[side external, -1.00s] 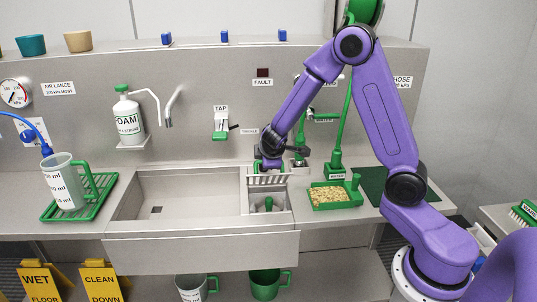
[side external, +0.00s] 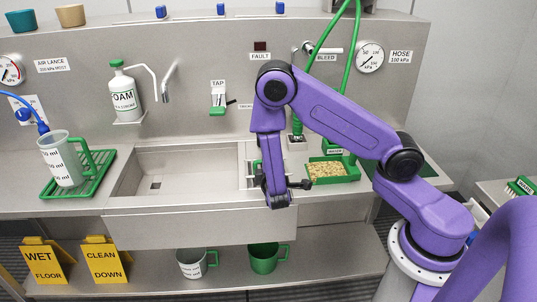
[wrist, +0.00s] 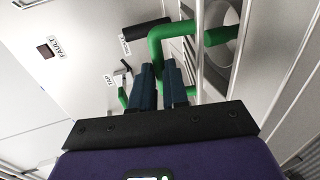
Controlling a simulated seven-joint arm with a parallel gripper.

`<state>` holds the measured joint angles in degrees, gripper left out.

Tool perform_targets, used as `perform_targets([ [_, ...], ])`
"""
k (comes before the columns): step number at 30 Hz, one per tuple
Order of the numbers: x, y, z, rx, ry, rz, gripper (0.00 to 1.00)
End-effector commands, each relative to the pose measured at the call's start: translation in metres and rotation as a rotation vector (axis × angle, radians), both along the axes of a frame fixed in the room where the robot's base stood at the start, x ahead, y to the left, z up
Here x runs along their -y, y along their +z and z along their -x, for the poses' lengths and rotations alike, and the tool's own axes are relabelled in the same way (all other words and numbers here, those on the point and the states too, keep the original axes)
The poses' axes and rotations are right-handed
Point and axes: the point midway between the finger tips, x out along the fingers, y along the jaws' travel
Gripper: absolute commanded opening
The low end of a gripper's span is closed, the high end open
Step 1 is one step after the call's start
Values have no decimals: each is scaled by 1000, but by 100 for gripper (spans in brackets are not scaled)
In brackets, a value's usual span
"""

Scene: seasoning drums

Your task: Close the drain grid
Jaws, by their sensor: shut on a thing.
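In the wrist view, my gripper (wrist: 159,82) has its two dark blue fingers closed around a bent green handle (wrist: 158,48). Metal bars of the drain grid (wrist: 200,62) show just right of the fingers. In the side view, the grid is at the right end of the sink, mostly hidden behind my wrist; a sliver of its bars (side external: 250,178) shows left of the wrist. The fingertips are hidden there. How far the grid is tilted cannot be told exactly.
The steel sink basin (side external: 127,184) lies left of my wrist. A green tray of grain (side external: 328,171) stands close on the right. A measuring jug (side external: 62,160) stands on a green rack at far left. The tap (side external: 218,100) is on the back wall.

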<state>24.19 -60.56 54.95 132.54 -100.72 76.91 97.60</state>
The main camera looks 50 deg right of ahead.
Motion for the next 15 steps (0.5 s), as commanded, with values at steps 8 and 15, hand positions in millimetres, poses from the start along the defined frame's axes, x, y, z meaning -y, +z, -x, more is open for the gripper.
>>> perform_targets([
  [8, -7, -23, 8, 92, -4, 94, 0],
  [15, -9, -36, 11, 89, -8, 89, 0],
])
